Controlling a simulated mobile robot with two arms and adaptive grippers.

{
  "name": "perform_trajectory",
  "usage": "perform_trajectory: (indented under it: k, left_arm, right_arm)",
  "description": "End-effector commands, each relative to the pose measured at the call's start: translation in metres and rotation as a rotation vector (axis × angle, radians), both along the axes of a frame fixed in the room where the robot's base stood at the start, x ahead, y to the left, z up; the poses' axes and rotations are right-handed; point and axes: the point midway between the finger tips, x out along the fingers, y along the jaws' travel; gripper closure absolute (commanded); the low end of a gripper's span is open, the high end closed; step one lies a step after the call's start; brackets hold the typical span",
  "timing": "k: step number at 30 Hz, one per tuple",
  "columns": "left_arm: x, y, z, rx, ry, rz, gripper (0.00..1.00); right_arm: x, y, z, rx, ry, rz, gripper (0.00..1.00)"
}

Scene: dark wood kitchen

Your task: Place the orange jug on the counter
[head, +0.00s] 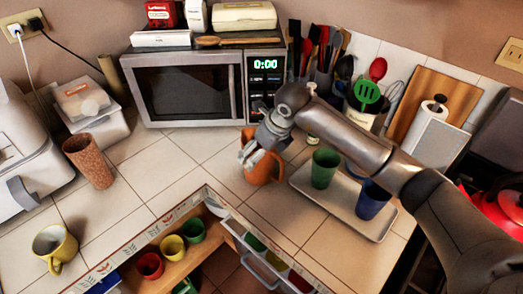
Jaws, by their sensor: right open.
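The orange jug (263,173) stands on the tiled counter (206,140), in front of the microwave's right side and left of the metal tray. My right gripper (251,155) is open at the jug's upper part and covers some of it. I cannot tell whether the fingers touch the jug. My left gripper is not in view.
A metal tray (343,213) with a green cup (324,167) and a blue cup (372,198) lies to the right. An open drawer (207,247) in front holds several cups. A microwave (195,85) stands behind. Counter tiles left of the jug are clear.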

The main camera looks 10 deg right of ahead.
Motion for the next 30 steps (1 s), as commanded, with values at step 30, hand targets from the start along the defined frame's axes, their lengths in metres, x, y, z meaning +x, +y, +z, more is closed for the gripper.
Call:
perform_trajectory:
  k: [30]
  left_arm:
    - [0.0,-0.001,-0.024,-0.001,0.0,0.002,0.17]
  right_arm:
    - [-0.039,-0.025,0.113,0.0,0.0,0.0,0.0]
